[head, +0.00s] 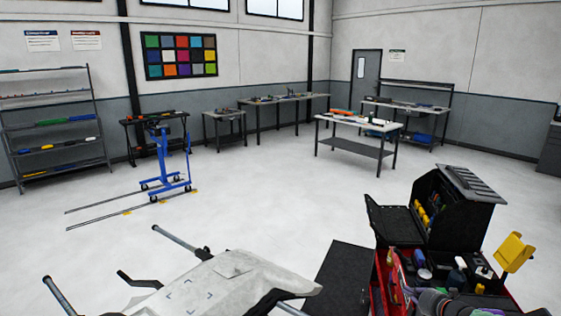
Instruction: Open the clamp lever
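In the head view a pale panel-like piece (215,285) with small corner marks lies at the bottom, cut off by the frame edge. Grey round bars (175,238) stick out around it, another (60,296) at the far left. A bent black lever-like part (135,280) shows at its left side. A smaller black part (203,253) sits at its back edge. I cannot tell which of these is the clamp lever, or whether it is open. I make out neither gripper in this view.
A red tool cart (382,287) with an open black lid box and loose supplies stands at lower right, by a dark floor mat (335,275). A blue wheeled stand (163,165), shelving (55,120) and a white-topped table (360,122) stand farther back. The middle floor is clear.

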